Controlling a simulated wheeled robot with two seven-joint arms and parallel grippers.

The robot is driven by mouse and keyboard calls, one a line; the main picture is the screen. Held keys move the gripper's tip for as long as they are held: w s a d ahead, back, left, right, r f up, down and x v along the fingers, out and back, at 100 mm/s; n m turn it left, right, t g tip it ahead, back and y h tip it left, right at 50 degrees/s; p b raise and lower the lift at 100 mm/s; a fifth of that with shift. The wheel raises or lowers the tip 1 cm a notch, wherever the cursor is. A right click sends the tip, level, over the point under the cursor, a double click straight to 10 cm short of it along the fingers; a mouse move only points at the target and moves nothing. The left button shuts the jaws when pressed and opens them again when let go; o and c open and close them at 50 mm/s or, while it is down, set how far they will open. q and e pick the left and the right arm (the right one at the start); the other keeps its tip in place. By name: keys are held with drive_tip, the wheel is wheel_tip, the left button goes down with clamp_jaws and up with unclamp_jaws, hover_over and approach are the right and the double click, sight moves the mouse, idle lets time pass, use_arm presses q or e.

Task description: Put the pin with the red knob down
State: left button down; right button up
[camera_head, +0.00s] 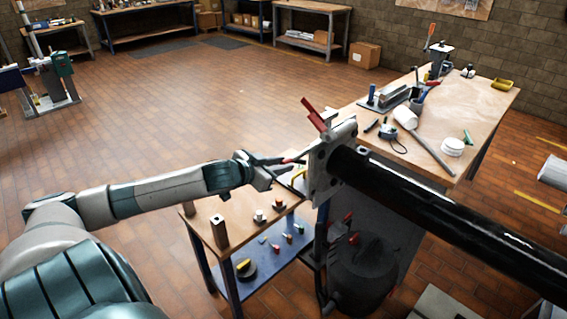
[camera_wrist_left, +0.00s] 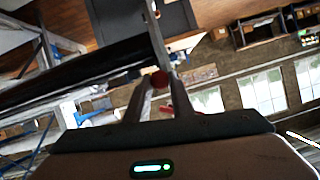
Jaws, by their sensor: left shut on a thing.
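The pin's red knob (camera_wrist_left: 160,79) shows in the left wrist view between the fingertips of my left gripper (camera_wrist_left: 161,84). In the head view my left gripper (camera_head: 290,161) is shut on it, close to the left face of the grey flange plate (camera_head: 322,172). The pin's shaft is hidden, so I cannot tell whether it sits in a hole of the plate. The plate is on the end of the black mast (camera_head: 430,210), which comes in from the right. My right gripper is not in view.
A small table (camera_head: 235,238) below my left gripper bears a few knobbed pieces; its blue lower shelf (camera_head: 283,262) holds small coloured parts. A red clamp handle (camera_head: 313,114) rises above the plate. A wooden workbench (camera_head: 485,105) with tools stands behind.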

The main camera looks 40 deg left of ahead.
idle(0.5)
use_arm(q)
drive_tip(key=shift+d, duration=0.15)
drive_tip(key=w+d+r+b, duration=0.1)
drive_tip(key=w+d+r, duration=0.1)
drive_tip(key=d, duration=0.6)
drive_tip(key=w+d+r+b, duration=0.1)
drive_tip(key=d+r+b, duration=0.1)
drive_tip(key=d, duration=0.7)
drive_tip(key=s+d+r+b, duration=0.1)
drive_tip(key=s+d+r, duration=0.1)
drive_tip(key=d+r, duration=0.7)
drive_tip(key=d, duration=0.4)
drive_tip(key=shift+s+b, duration=0.35)
drive_tip(key=shift+a, duration=0.1)
